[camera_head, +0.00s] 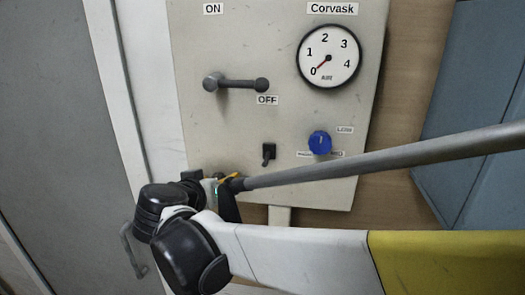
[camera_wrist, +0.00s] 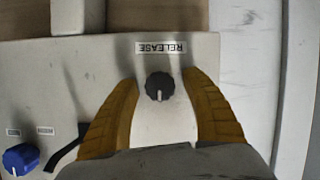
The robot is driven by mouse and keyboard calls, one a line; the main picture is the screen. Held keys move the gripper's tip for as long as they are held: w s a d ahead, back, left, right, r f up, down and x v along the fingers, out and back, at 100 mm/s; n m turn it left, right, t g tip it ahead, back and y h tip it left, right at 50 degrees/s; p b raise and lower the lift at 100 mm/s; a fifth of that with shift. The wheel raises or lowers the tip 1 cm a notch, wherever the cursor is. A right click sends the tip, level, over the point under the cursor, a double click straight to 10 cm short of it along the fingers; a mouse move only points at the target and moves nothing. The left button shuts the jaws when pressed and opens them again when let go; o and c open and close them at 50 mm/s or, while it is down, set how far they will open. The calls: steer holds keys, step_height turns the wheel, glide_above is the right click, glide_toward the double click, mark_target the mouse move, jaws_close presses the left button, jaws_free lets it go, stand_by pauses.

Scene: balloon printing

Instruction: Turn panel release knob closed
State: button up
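The release knob (camera_wrist: 158,86) is a small black knob with a pale pointer line, below an upside-down RELEASE label (camera_wrist: 160,47) in the wrist view. The pointer line points toward the bottom of that view. My gripper (camera_wrist: 161,78) is open, with one orange-brown finger on each side of the knob. Gaps show between the knob and both fingers. In the head view my gripper (camera_head: 229,180) is at the lower left of the panel (camera_head: 215,140), and the release knob is hidden there behind my arm.
A blue knob (camera_head: 319,142) and a small black switch (camera_head: 268,154) sit on the panel, right of my gripper. Above are a grey lever (camera_head: 237,84) between ON and OFF labels and a round gauge (camera_head: 329,57) reading about 0. A grey door (camera_head: 50,120) stands at left.

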steer(key=v, duration=1.2)
